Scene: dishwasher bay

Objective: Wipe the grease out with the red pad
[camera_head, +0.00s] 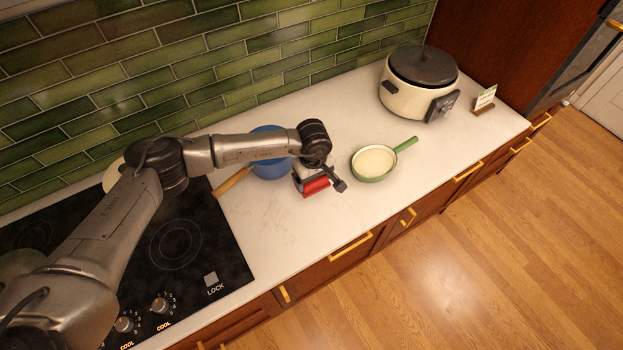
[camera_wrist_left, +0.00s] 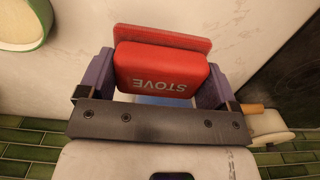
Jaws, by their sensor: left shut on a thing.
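The red pad (camera_head: 316,187) is clamped between the fingers of my left gripper (camera_head: 320,184), over the white counter left of the green pan. In the left wrist view the pad (camera_wrist_left: 163,70) has "STOVE" lettered on it and sits between two purple-grey fingers. The small green pan (camera_head: 374,163) has a pale cream inside and a green handle pointing up right; its rim also shows in the left wrist view (camera_wrist_left: 46,27). I cannot make out separate grease in it. A blue pan (camera_head: 270,171) with a wooden handle is partly hidden behind my left arm. My right gripper is out of view.
A cream cooker with a dark lid (camera_head: 400,98) and a small card stand (camera_head: 485,99) are at the counter's far right. A black cooktop (camera_head: 176,245) lies at left under my arm. Green tiled wall (camera_head: 210,55) runs behind. The counter's front middle is clear.

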